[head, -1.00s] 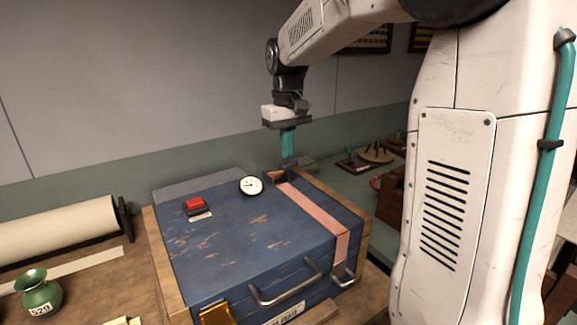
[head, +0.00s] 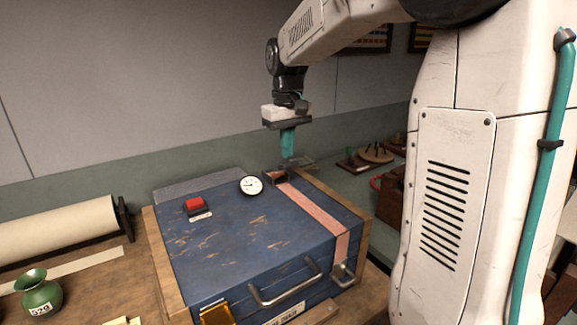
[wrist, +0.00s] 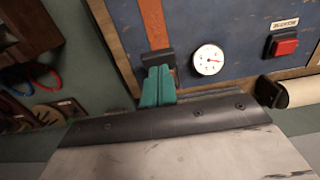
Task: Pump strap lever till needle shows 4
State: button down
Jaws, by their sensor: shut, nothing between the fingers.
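The blue case (head: 225,240) carries an orange strap (head: 318,213) running front to back over its lid. At the strap's far end is a dark ratchet with its lever (head: 277,177); in the wrist view the dark ratchet part (wrist: 157,58) is right at the fingertips. The round white gauge (head: 251,186) sits beside it; it also shows in the wrist view (wrist: 208,59). Its numbers are too small to read. My gripper (head: 288,155) has teal fingers, shut and empty, pointing down just behind the ratchet. Contact with the lever cannot be told.
A red button (head: 194,205) is on the lid. Metal handles (head: 290,285) are on the case front. Wooden racks (head: 375,154) lie on the green counter behind right.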

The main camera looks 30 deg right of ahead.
aim_at(289, 166)
jog(key=shift+f, duration=0.1)
jog(key=shift+s+f, duration=0.2)
jog(key=shift+f, duration=1.05)
jog(key=shift+s+f, duration=0.15)
jog(key=shift+f, duration=1.1)
jog(key=shift+r, duration=4.55)
